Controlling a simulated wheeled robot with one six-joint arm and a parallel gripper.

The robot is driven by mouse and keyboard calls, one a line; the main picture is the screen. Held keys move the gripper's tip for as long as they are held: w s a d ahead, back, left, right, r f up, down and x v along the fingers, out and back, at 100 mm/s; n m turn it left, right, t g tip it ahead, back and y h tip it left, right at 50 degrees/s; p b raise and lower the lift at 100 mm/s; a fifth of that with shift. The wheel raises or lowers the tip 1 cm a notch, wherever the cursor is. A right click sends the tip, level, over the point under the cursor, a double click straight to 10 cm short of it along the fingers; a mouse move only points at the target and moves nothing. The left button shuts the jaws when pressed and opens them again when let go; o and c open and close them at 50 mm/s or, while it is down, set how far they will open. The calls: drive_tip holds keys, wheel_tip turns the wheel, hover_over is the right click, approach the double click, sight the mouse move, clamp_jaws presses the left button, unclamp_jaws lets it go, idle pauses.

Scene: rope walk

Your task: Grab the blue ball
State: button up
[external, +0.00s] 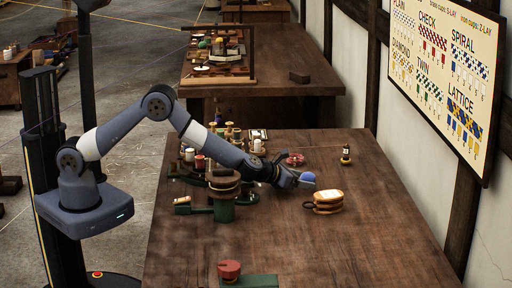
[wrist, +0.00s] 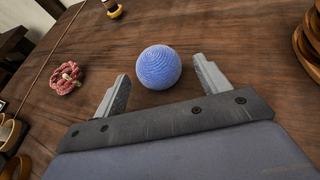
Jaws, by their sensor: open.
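The blue ball (wrist: 159,67) has a fine ribbed surface and rests on the brown wooden table (external: 330,235). In the wrist view it sits between and just beyond the tips of my open gripper (wrist: 163,82). The jaws stand one on each side with nothing held. In the external view the ball (external: 307,177) shows at the end of my gripper (external: 299,181), with its lower part hidden by the jaw.
A red-and-white rope coil (wrist: 66,80) lies to the left in the wrist view. The right side of the table is clear.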

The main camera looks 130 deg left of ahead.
drive_tip(key=shift+w+a+f, duration=0.1)
drive_tip(key=shift+a, duration=0.15)
drive_tip(key=c, duration=1.1)
